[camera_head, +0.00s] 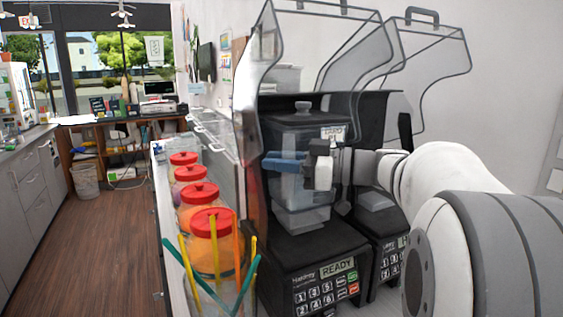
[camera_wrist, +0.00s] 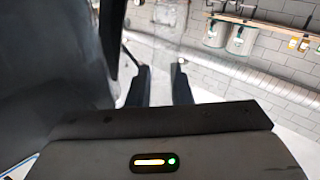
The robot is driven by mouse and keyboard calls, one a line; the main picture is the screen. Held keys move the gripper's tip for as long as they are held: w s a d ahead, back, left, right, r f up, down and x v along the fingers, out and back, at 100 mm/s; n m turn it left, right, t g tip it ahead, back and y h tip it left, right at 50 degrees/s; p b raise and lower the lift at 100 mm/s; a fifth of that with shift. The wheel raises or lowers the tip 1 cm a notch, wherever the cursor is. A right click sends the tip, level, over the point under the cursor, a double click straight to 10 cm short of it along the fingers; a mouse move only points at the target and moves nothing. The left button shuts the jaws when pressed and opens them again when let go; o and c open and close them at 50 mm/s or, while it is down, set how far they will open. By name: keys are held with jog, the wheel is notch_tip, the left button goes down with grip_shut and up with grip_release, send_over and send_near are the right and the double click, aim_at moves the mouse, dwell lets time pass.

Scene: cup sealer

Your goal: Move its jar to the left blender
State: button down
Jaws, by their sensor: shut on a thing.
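The clear, square blender jar (camera_head: 303,219) with a dark lid and knob is upright in the bay of the left blender (camera_head: 322,270). I cannot tell whether it rests fully on the base. The left blender's display reads READY, and its clear cover (camera_head: 345,50) is raised. My gripper (camera_head: 300,163) reaches in from the right and is shut on the jar at mid height, beside a blue part. In the wrist view my two dark fingers (camera_wrist: 160,88) stand a little apart; the clear jar between them is hard to make out.
A right blender (camera_head: 388,250) stands close beside the left one, its clear cover (camera_head: 425,70) also raised. Several red-lidded jars (camera_head: 210,245) line the counter at left, with coloured straws (camera_head: 216,275) in front. The wooden floor (camera_head: 115,225) further left is clear.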

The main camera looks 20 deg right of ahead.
jog(key=shift+f+b, duration=1.15)
jog(key=shift+b, duration=1.8)
dwell(2.5)
jog(key=c, duration=1.2)
grip_release()
jog(key=shift+s, duration=0.1)
jog(key=shift+c, duration=0.2)
jog(key=b+v, duration=0.1)
jog(key=v, duration=0.6)
jog(key=shift+s+d+b, duration=0.2)
jog(key=shift+d+b, duration=0.15)
